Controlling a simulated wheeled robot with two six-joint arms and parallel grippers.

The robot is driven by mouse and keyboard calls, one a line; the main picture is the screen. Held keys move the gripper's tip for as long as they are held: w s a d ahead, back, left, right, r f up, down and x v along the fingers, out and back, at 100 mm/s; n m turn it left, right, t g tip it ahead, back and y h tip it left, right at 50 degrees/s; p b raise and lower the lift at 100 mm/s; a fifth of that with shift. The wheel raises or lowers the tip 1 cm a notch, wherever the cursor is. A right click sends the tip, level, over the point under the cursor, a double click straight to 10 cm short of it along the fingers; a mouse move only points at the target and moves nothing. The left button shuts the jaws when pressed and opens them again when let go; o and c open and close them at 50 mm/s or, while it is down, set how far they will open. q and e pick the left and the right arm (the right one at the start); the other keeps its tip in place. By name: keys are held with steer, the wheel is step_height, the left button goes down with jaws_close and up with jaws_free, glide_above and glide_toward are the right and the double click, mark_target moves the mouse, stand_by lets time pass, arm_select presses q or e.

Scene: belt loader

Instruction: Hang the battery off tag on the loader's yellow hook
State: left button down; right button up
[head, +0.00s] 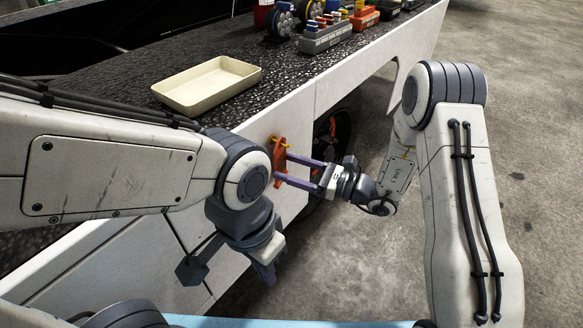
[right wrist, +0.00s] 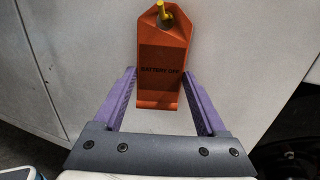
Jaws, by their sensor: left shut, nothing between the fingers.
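The orange "BATTERY OFF" tag (right wrist: 162,88) is upright against the loader's pale side panel. The yellow hook (right wrist: 163,10) shows at the hole in its top; its tip seems to come through the hole. In the head view the tag (head: 279,160) is partly behind my left arm, with the hook (head: 287,145) near its upper part. My right gripper (right wrist: 160,72) has one purple finger on each side edge of the tag, seemingly touching both. It also shows in the head view (head: 288,168). My left gripper (head: 268,274) is shut and empty, low in front of the panel.
A cream tray (head: 252,78) stands empty on the loader's dark top. Several battery-like blocks and coloured parts (head: 326,38) stand farther back on it. A dark wheel (head: 335,135) shows beside the panel. Concrete floor (head: 530,130) lies open at the right.

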steer(key=o, duration=0.3)
steer(key=shift+d, duration=0.1)
